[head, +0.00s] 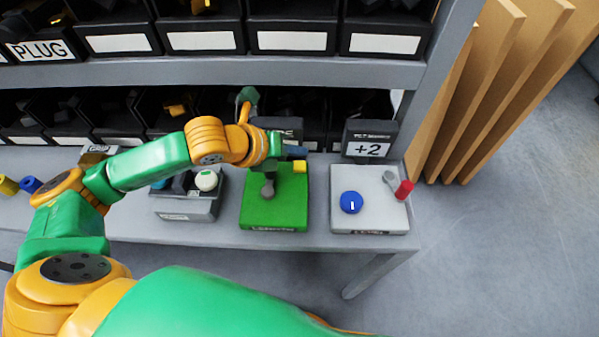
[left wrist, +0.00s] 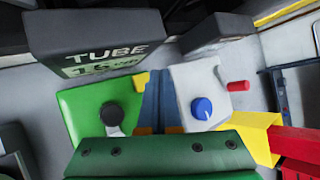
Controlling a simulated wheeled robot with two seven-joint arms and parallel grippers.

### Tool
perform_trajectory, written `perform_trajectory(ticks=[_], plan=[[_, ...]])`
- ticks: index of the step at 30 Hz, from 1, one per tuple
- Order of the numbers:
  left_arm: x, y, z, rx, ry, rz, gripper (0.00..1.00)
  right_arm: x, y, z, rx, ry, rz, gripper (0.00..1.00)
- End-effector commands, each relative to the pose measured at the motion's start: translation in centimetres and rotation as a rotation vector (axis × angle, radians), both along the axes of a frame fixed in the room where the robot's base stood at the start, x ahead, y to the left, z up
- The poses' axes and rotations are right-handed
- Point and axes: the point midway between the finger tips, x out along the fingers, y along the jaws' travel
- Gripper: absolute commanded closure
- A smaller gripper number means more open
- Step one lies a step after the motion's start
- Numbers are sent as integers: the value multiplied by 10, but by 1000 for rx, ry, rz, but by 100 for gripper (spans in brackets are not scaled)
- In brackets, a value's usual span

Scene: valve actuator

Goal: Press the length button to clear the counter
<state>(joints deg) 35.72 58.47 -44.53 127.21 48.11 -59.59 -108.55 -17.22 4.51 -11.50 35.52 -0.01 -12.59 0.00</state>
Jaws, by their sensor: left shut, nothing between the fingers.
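The green box (head: 270,211) stands on the bench, with a dark round knob (head: 268,189) and a small yellow button (head: 299,166) at its back right corner. Its front label is too small to read surely. In the left wrist view, the green box (left wrist: 83,105) shows the knob (left wrist: 110,112) and yellow button (left wrist: 141,80). A dark counter (left wrist: 95,45) behind it reads "TUBE" above a blurred number. My left gripper (head: 298,153) is shut and empty, just behind the yellow button. Its blue fingers (left wrist: 153,78) end beside the button; contact cannot be told.
To the right, a white box (head: 370,213) has a blue knob (head: 351,202) and a red-tipped lever (head: 403,189); a "+2" display (head: 368,141) stands behind it. A grey box (head: 186,206) is at left. Shelf bins (head: 290,40) rise behind.

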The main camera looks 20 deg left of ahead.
Motion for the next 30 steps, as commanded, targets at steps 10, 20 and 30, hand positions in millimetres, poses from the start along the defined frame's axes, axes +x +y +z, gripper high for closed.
perform_trajectory(ticks=[10,20,30], plan=[[0,0,-21,0,1,1,100,1,-2,-12,-4,-1,1,50],[0,0,-21,0,1,1,100,1,-2,-12,-4,-1,0,50],[0,0,-21,0,1,1,100,1,-1,-12,-2,0,0,50]])
